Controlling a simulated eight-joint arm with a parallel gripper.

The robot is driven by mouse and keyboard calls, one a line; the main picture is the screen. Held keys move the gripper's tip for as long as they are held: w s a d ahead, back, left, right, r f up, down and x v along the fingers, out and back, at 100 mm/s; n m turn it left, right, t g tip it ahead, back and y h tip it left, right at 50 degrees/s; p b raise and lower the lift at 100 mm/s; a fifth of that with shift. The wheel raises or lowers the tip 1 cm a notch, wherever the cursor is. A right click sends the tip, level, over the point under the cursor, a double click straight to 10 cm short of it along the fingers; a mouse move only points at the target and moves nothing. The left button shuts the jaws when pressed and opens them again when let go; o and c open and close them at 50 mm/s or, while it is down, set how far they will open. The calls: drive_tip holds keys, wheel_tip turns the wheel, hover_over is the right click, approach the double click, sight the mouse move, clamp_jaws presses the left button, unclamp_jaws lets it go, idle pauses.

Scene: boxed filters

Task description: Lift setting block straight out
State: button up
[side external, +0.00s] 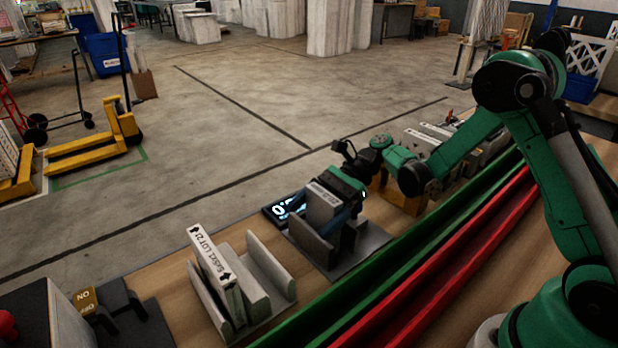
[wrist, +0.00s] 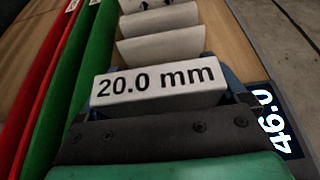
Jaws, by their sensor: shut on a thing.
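The setting block (wrist: 160,82), a pale block marked "20.0 mm", sits between my gripper's jaws in the wrist view. My gripper (side external: 338,212) is shut on it. In the side external view the block (side external: 322,203) stands above a grey fixture (side external: 372,243) with upright plates. The block's lower end is hidden, so I cannot tell whether it is still between the plates.
A rack (side external: 268,270) with a labelled white box (side external: 212,265) stands to the left of the fixture. Green (side external: 400,290) and red (side external: 430,282) rails run along the bench on my arm's side.

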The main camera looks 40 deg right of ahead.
clamp_jaws()
drive_tip(key=shift+r, duration=0.15)
